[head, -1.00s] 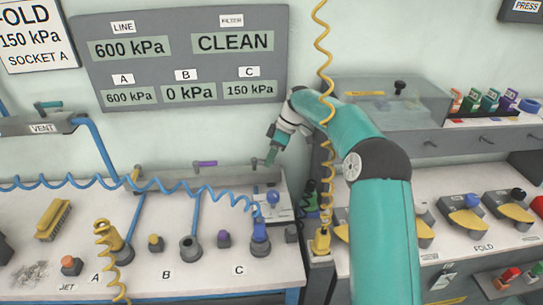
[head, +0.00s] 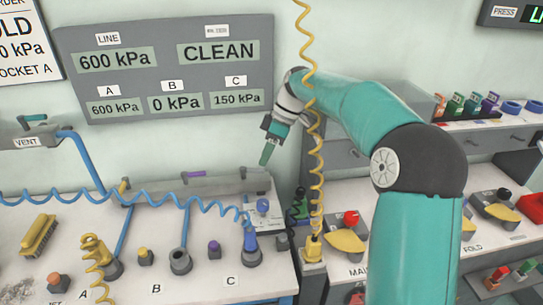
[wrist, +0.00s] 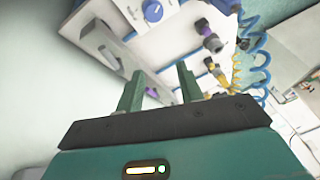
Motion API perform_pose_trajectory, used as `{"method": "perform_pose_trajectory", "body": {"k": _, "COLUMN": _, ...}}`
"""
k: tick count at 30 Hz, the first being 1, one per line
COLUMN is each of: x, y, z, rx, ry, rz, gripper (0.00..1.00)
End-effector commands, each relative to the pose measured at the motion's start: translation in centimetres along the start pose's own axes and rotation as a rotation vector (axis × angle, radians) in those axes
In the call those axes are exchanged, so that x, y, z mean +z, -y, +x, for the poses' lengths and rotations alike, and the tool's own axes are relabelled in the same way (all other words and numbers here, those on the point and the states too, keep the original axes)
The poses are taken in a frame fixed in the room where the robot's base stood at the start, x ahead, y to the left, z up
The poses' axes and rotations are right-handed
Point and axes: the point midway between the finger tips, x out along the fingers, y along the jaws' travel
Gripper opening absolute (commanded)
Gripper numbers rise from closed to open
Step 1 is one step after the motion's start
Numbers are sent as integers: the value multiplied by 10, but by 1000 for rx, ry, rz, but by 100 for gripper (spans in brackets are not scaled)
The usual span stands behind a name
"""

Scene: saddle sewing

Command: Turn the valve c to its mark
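The grey valve manifold (head: 150,191) runs along the back of the bench, with a yellow handle (head: 124,186) and a purple handle (head: 196,174). A small dark upright part (head: 243,173) near its right end may be valve c; its mark cannot be made out. My gripper (head: 266,157) hangs above the manifold's right end, fingers downward and apart from it. In the wrist view my gripper (wrist: 160,80) has its two green fingers spread with nothing held. The purple handle (wrist: 152,92) shows between them, farther off. A dark green bar (wrist: 130,36) lies beyond the left finger.
The wall panel (head: 165,65) reads A 600, B 0, C 150 kPa. A blue knob (head: 263,206) stands right of the manifold. A yellow brush (head: 38,236) lies left.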

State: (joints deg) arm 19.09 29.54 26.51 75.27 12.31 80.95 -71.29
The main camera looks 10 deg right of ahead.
Motion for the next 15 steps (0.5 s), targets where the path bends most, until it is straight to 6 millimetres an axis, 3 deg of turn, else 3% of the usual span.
{"method": "perform_pose_trajectory", "body": {"k": 6, "x": 8, "y": 33, "z": -13, "rx": 3, "ry": 1, "rz": 0, "gripper": 37}}
{"method": "perform_pose_trajectory", "body": {"k": 15, "x": 11, "y": 49, "z": -18, "rx": 0, "ry": 0, "rz": 0, "gripper": 37}}
